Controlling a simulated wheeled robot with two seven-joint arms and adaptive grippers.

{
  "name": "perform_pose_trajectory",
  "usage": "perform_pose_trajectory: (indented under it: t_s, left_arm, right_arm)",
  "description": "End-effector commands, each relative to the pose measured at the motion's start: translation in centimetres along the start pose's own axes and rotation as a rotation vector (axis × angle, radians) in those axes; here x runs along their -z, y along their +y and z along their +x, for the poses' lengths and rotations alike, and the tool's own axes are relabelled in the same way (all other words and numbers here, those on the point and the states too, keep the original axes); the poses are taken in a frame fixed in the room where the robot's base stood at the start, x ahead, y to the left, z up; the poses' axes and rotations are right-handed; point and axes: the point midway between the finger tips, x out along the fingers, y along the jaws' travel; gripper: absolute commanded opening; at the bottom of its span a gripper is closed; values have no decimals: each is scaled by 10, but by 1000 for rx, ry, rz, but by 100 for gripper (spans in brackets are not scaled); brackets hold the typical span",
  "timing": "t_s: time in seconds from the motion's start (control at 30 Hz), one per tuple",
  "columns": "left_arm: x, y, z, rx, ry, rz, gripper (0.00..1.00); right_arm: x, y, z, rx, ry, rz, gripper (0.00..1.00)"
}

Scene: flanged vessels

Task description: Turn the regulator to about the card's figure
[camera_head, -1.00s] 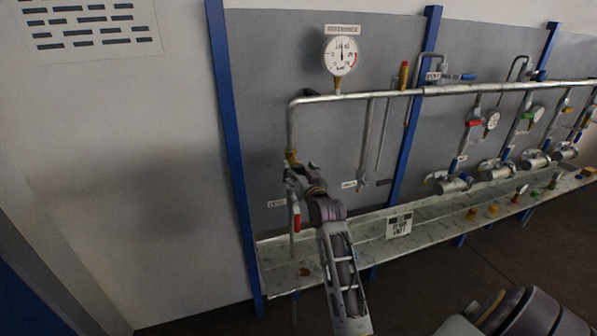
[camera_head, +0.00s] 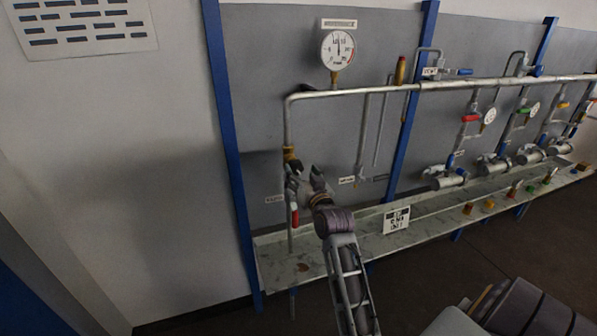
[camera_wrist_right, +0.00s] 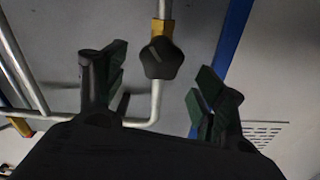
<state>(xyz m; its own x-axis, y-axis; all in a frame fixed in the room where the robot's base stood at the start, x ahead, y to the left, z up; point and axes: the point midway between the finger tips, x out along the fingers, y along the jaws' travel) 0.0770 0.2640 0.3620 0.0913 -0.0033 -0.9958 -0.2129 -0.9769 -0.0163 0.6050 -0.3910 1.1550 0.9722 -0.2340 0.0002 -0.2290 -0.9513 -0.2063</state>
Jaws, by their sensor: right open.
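The regulator (camera_head: 289,154) is a brass body on the pipe at the left end of the line. Its dark lobed knob (camera_wrist_right: 162,58) shows in the right wrist view, between and beyond the fingertips. My right gripper (camera_head: 306,174) is in front of the regulator, and its two fingers also show spread and empty in the wrist view (camera_wrist_right: 160,95). The fingers stand apart from the knob. A round white gauge (camera_head: 338,50) sits above the pipe with its needle near upright. The card (camera_head: 397,219) stands on the shelf, its print too small to read. My left gripper is out of view.
A red-handled valve (camera_head: 294,218) hangs just below the regulator. The pipe (camera_head: 340,93) runs right toward several vessels with valves (camera_head: 448,179). The marbled shelf (camera_head: 340,250) lies below, and a blue post (camera_head: 229,140) stands to the left.

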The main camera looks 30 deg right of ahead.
Motion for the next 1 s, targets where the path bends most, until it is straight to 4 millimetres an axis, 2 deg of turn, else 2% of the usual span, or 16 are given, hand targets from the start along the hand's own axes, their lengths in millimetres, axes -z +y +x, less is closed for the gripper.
perform_pose_trajectory:
  t_s: [0.6, 1.0]
  left_arm:
    - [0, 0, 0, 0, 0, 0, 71]
    - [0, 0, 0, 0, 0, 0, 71]
  right_arm:
    - [-1, 0, -53, 0, -2, 0, 70]
    - [0, 0, -67, 0, 0, 0, 70]
